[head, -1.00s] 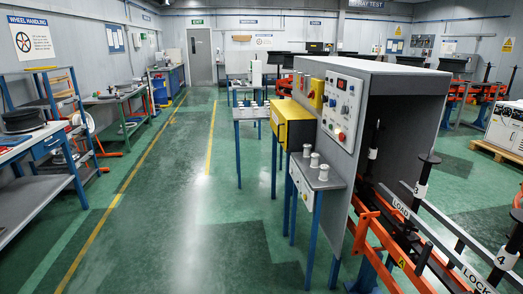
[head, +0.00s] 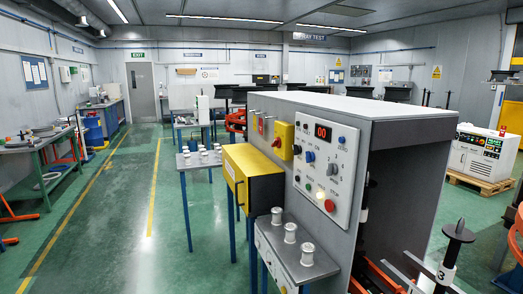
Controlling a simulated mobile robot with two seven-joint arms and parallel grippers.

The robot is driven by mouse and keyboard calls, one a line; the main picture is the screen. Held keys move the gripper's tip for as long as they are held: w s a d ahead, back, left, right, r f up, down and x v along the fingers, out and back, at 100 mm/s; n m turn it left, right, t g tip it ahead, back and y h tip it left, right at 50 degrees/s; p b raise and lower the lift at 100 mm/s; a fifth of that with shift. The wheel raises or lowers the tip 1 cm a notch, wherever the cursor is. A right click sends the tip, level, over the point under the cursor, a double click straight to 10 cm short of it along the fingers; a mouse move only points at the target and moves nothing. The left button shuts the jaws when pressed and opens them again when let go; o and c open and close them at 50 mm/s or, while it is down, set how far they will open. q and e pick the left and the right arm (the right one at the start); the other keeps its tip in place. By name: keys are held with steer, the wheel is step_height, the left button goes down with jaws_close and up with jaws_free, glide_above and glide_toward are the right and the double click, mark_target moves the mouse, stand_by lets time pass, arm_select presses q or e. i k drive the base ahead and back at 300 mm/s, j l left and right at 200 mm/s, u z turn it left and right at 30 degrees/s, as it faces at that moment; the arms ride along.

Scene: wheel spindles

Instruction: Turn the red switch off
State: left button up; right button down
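A white control panel (head: 325,170) is fixed to the front of a large grey cabinet (head: 360,130). Another small red part (head: 261,125) is on the cabinet face to the left, beside a yellow box (head: 283,140) with a red button. I cannot tell which of these is the red switch, nor its position. Neither gripper is in view.
A yellow box (head: 255,176) and a grey shelf (head: 297,252) with white spools stand in front of the cabinet. A black-topped spindle (head: 458,232) marked 3 is at the right. A green floor aisle (head: 120,230) is open at the left.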

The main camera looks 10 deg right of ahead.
mark_target(277, 143)
steer(key=i+j+z, duration=0.15)
steer(key=i+z, duration=0.3)
steer(key=i+j+z, duration=0.45)
steer(key=i, duration=0.15)
steer(key=i+j+z, duration=0.45)
